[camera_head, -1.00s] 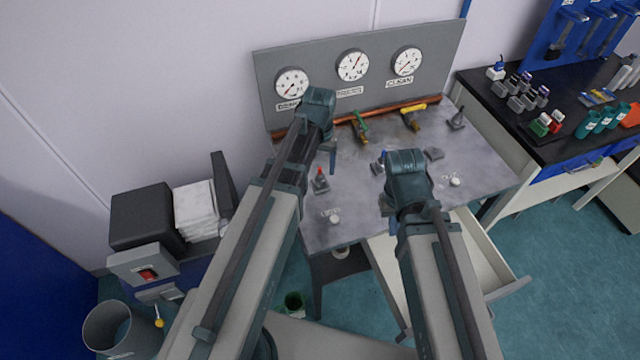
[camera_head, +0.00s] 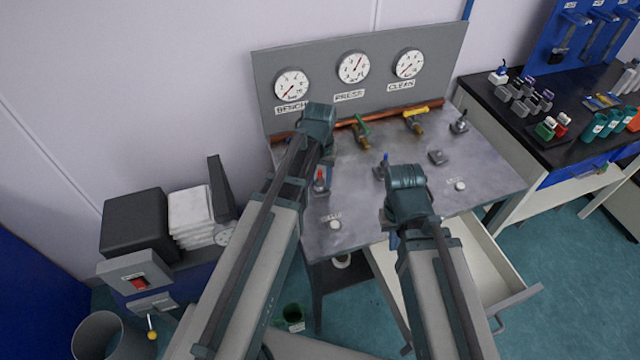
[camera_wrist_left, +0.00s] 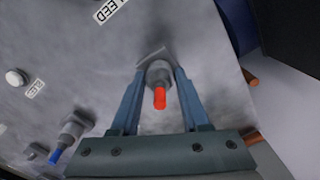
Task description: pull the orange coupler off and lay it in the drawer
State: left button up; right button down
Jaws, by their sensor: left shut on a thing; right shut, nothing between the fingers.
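The coupler with an orange-red tip (camera_wrist_left: 160,96) and grey body sits between the fingers of my left gripper (camera_wrist_left: 160,74) in the left wrist view. In the head view its red tip (camera_head: 320,176) shows over the left part of the grey bench, just below my left gripper (camera_head: 325,160). That gripper is shut on the coupler; I cannot tell whether the coupler is still seated. My right gripper (camera_head: 396,218) is shut and empty over the bench's front edge, its fingers mostly hidden. The white drawer (camera_head: 484,262) below the bench front is open, with bare floor visible inside.
A blue-tipped coupler (camera_head: 384,160) stands right of the orange one. Green (camera_head: 361,130) and yellow (camera_head: 415,121) valve handles are at the back, below the gauge panel (camera_head: 330,100). A black bench (camera_head: 545,140) with several bottles stands at the right.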

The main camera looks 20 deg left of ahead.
aim_at(321, 179)
pick_arm(q)
grip_shut()
jog(key=shift+r+p, duration=2.45)
jog(key=shift+d+f, duration=0.1)
